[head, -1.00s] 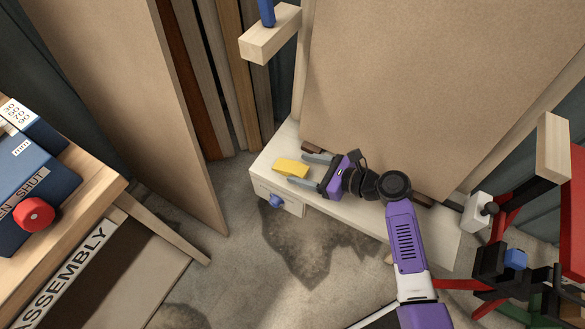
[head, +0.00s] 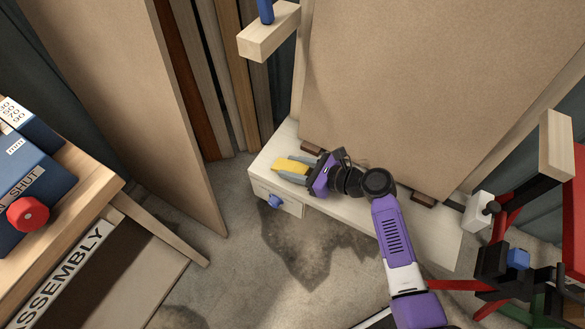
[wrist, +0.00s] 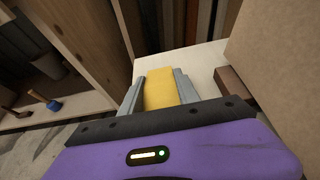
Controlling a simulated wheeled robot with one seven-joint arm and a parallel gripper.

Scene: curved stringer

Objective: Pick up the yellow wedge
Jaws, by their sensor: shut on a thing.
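The yellow wedge (head: 290,166) lies at the left end of the low white bench in the head view. It also shows in the wrist view (wrist: 161,88), between the two grey fingers. My gripper (head: 293,167) reaches in from the right, with one finger along each long side of the wedge. In the wrist view my gripper (wrist: 159,92) is shut on the wedge. I cannot see a gap under the wedge, so it appears to be at the bench top.
The white bench (head: 345,207) has a drawer with a blue knob (head: 275,201) at its left front. A large brown board (head: 420,90) stands behind my gripper on small brown blocks. A wooden arm with a blue peg (head: 268,42) juts out above. A wooden table (head: 95,185) stands at left.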

